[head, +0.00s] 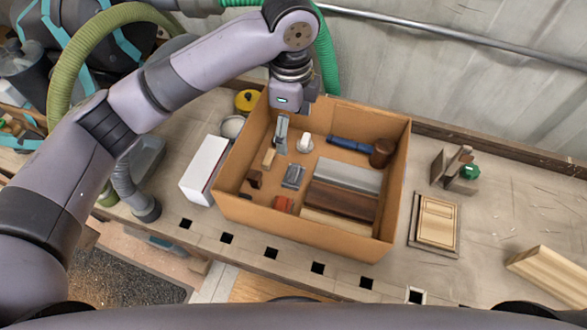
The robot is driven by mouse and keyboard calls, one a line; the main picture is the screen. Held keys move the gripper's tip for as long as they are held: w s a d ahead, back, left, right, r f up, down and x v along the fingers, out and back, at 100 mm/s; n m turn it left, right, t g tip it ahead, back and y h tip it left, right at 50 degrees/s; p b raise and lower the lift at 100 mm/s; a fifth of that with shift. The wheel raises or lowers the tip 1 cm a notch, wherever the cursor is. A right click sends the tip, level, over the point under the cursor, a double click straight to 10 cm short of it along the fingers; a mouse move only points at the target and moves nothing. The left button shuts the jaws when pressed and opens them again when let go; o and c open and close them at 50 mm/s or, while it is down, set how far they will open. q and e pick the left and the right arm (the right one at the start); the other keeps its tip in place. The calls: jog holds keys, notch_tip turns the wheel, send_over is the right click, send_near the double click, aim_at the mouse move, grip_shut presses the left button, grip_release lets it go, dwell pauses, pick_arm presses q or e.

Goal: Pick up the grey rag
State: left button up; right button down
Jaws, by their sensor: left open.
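A small dark-grey piece (292,176) lies on the floor of the cardboard box (232,207), left of the middle. It looks like the grey rag, but it is too small to be sure. My left gripper (293,108) hangs over the far wall of the box. It is open, and I see nothing held in it. The grey piece lies apart from it, nearer the front of the box. My right gripper is not in view.
The box also holds a white item (305,143), a blue roll (350,144), a brown cylinder (382,153) and flat boards (340,200). A white box (204,168) stands close on the left. A framed wooden panel (435,223) lies on the right.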

pick_arm(q)
jog(key=p, duration=0.1)
send_near(293, 170)
notch_tip(293, 170, down, 5)
jog(key=shift+a+f, duration=0.1)
jog(key=shift+a, duration=0.05)
jog(key=shift+d+f+p, duration=0.2)
jog(key=shift+f+p, duration=0.45)
jog(key=shift+f, duration=2)
jog(key=shift+c, duration=0.2)
jog(key=c, duration=1.1)
